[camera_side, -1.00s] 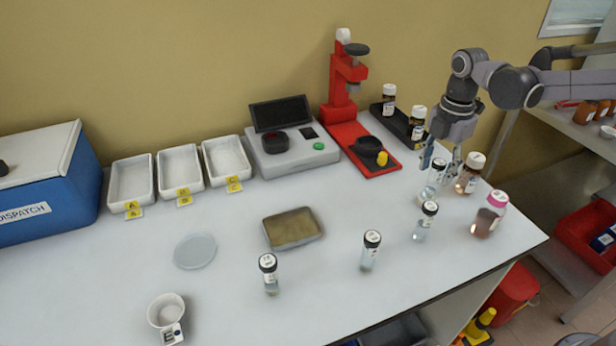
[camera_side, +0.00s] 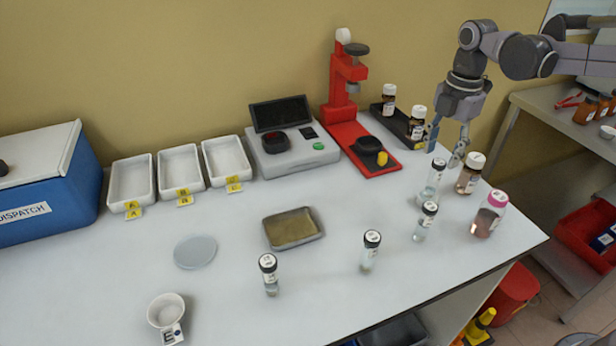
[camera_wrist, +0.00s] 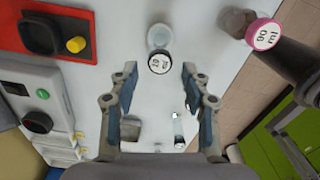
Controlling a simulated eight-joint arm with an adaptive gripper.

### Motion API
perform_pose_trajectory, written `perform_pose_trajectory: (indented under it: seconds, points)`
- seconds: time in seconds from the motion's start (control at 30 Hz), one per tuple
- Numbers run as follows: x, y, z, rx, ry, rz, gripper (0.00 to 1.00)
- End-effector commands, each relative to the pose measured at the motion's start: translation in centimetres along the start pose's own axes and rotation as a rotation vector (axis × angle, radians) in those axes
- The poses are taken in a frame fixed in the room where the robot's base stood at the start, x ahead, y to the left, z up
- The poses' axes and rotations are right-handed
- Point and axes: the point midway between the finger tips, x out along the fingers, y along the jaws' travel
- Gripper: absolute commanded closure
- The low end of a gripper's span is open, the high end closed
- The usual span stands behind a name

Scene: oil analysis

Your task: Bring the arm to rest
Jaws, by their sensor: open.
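My gripper (camera_side: 447,150) is open and empty above the right part of the table, over a black-capped clear vial (camera_side: 431,181). In the wrist view my gripper (camera_wrist: 158,72) has its two fingers spread wide, and the vial (camera_wrist: 159,58) stands beyond them, between their tips. The fingers appear apart from the vial. My arm reaches in from the upper right of the side view.
A brown bottle (camera_side: 470,174), a pink-capped bottle (camera_side: 488,215) and another vial (camera_side: 425,222) stand close by. The red press (camera_side: 347,105) and black rack (camera_side: 393,121) are behind on the left. Further vials (camera_side: 371,251) stand in front.

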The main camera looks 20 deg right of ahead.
Motion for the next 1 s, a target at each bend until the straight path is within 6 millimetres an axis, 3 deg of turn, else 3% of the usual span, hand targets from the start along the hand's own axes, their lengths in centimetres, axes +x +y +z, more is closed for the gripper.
perform_pose_trajectory:
  seconds: [0.3,0.57,1.0]
  points:
    - [4.8,0.0,0.0,0.000,0.000,0.000,0.52]
    - [8.0,0.0,0.0,0.000,0.000,0.000,0.52]
    - [3.4,-0.3,0.4,0.002,0.000,0.000,0.52]
